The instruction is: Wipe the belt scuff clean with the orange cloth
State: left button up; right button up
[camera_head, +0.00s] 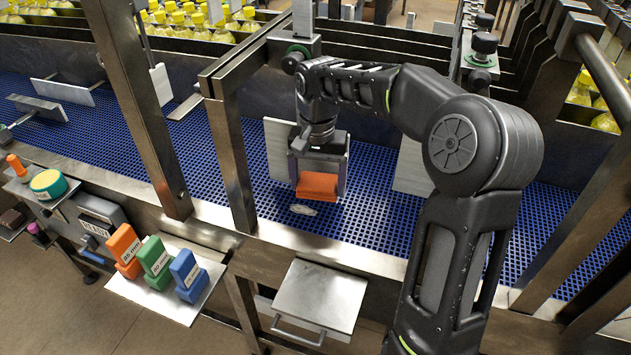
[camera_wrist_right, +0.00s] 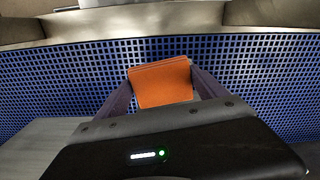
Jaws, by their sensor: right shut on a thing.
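The orange cloth (camera_head: 317,186) is a folded block between the fingers of my right gripper (camera_head: 319,178). My right gripper is shut on it and holds it over the blue belt (camera_head: 375,216). The cloth also shows in the right wrist view (camera_wrist_right: 161,83), between the two fingers, with the belt (camera_wrist_right: 70,82) behind it. The belt scuff (camera_head: 302,210) is a pale grey-white smear on the belt, just in front of the cloth in the head view. I cannot tell whether the cloth touches the belt. The scuff is not clear in the wrist view. My left gripper is not in view.
A metal post (camera_head: 231,165) stands left of my right arm. Pale divider plates (camera_head: 279,148) stand on the belt beside the gripper. A tray (camera_head: 187,309) with orange, green and blue blocks sits at the front left. Yellow-capped bottles (camera_head: 180,20) stand behind the belt.

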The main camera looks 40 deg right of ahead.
aim_at(302, 212)
jog(key=shift+a+f, duration=0.1)
notch_tip(302, 212, down, 4)
jog(key=b, duration=0.3)
jog(key=shift+w+r, duration=0.1)
jog(key=shift+r, duration=0.15)
jog(key=shift+f+b, duration=0.8)
jog(key=shift+f, duration=0.4)
jog(key=shift+f+b, duration=0.75)
jog(key=shift+f, duration=0.3)
jog(key=shift+w+a+r+p, duration=0.2)
jog(key=shift+w+a+p, duration=0.3)
jog(key=shift+w+a, duration=0.5)
jog(key=shift+w, duration=0.4)
